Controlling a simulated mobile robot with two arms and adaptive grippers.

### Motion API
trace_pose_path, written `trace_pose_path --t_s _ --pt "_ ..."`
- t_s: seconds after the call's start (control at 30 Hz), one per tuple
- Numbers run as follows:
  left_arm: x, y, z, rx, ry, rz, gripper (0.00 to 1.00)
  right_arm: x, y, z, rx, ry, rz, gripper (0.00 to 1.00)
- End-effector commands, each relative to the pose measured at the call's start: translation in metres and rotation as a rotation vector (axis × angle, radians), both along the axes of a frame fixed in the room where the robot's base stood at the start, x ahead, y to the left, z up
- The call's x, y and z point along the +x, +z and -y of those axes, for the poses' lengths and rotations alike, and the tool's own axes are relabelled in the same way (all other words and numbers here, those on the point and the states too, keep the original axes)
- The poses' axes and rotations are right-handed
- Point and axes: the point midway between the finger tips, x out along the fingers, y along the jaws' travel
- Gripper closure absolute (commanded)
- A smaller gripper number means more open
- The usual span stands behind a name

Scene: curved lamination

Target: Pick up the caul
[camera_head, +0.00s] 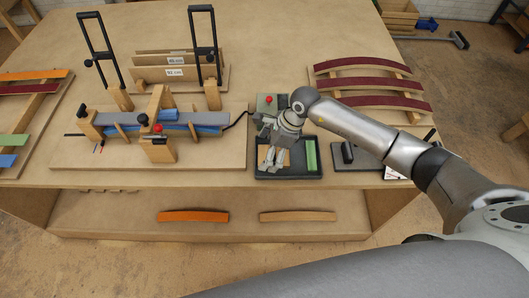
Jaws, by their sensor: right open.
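My right gripper (271,160) comes in from the right and points down over a small dark tray (262,174). It is open, with its fingers above a tan wooden block (285,158) in the tray. The block is partly hidden by the fingers, and I cannot tell whether they touch it. A green strip (311,155) lies at the tray's right side. I cannot tell for sure which piece is the caul. My left gripper is not in view.
A wooden clamping jig (215,152) with blue and grey strips stands left of the tray. A rack with curved dark red strips (372,84) lies at the back right. An orange curved piece (193,216) and a tan one (298,216) lie on the lower shelf.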

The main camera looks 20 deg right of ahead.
Motion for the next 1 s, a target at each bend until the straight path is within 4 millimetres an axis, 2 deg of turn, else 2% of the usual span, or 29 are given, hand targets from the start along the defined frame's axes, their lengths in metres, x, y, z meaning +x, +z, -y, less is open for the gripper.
trace_pose_path --t_s 0.1,0.3,0.63,1.0 --pt "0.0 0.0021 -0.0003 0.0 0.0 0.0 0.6 0.0005 -0.0069 -0.0028 0.0 0.001 0.0 0.08" --pt "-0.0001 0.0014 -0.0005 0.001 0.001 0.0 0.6 0.0007 -0.008 -0.0028 0.0 0.001 0.001 0.08" --pt "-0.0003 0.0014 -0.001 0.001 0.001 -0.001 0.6 0.0007 -0.0076 -0.0028 0.0 0.001 0.0 0.49" --pt "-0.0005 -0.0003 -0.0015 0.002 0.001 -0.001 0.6 0.0011 -0.0056 -0.0028 0.001 0.001 0.002 0.51"
